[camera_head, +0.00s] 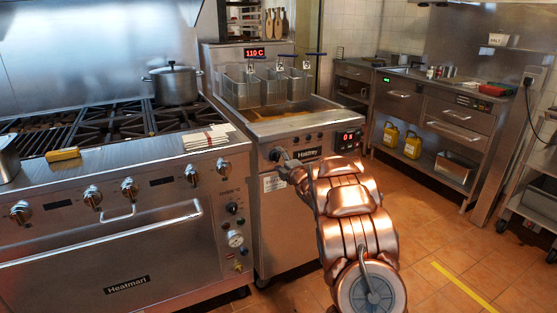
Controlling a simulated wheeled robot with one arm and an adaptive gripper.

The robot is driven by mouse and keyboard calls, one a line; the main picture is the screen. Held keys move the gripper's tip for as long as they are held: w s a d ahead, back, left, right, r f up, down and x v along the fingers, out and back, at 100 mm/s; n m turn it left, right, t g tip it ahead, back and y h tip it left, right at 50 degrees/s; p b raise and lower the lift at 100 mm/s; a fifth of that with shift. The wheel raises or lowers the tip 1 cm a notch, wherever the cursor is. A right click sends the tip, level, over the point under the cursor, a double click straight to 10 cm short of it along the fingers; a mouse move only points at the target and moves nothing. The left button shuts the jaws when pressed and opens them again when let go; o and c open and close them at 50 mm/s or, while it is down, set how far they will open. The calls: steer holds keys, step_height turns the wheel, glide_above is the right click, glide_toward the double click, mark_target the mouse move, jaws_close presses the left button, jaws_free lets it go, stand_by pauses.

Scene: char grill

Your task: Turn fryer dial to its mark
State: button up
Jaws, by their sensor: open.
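The fryer (287,133) stands in the middle of the camera_head view, with wire baskets over its oil vat. A red display (254,52) on its back reads 110 C. My gripper (280,157) is open at the upper left of the fryer's front panel, close to the panel. The fryer dial seems to lie at the gripper's tips. It is too small and covered to make out its pointer or mark, and I cannot tell whether the fingers touch it. My copper arm hides much of the fryer's lower right front.
A range (110,205) with several knobs stands left, carrying a pot (173,84), folded cloths (208,138) and a yellow sponge (62,154). A second red display (348,138) is on the fryer's right front. Counters stand right; tiled floor (430,220) is clear there.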

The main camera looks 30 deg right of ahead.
steer(key=shift+w+d+f, duration=0.1)
steer(key=shift+w+f, duration=0.05)
steer(key=shift+w, duration=0.5)
steer(key=c, duration=1.1)
steer(key=shift+c, duration=0.3)
